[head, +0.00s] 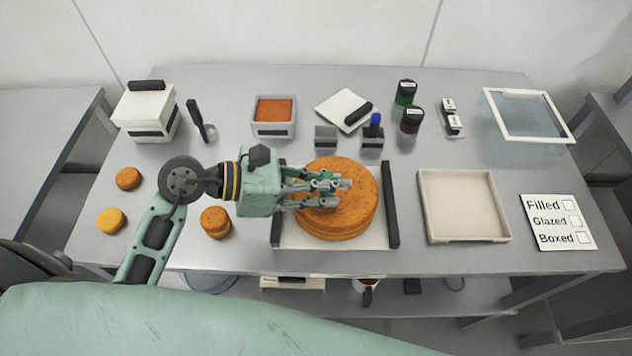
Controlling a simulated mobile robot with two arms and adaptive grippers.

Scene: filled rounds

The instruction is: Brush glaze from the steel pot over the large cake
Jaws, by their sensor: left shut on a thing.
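The large cake (350,222) is a round, orange-brown layered cake on a pale board (288,240) at the table's middle. My left gripper (335,192) comes in from the left, level, over the cake's upper face. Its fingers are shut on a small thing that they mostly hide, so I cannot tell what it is. I cannot tell whether it touches the cake. A small pot-like vessel (366,286) with a dark handle shows partly on the lower shelf; the table edge hides the rest. My right gripper is out of view.
Dark bars (391,205) flank the board. A shallow tray (464,205) and a checklist card (558,222) lie right. Behind are a square tub (273,117), a holder with a blue-topped tool (375,125) and dark jars (412,119). Small cakes (215,222) stand left.

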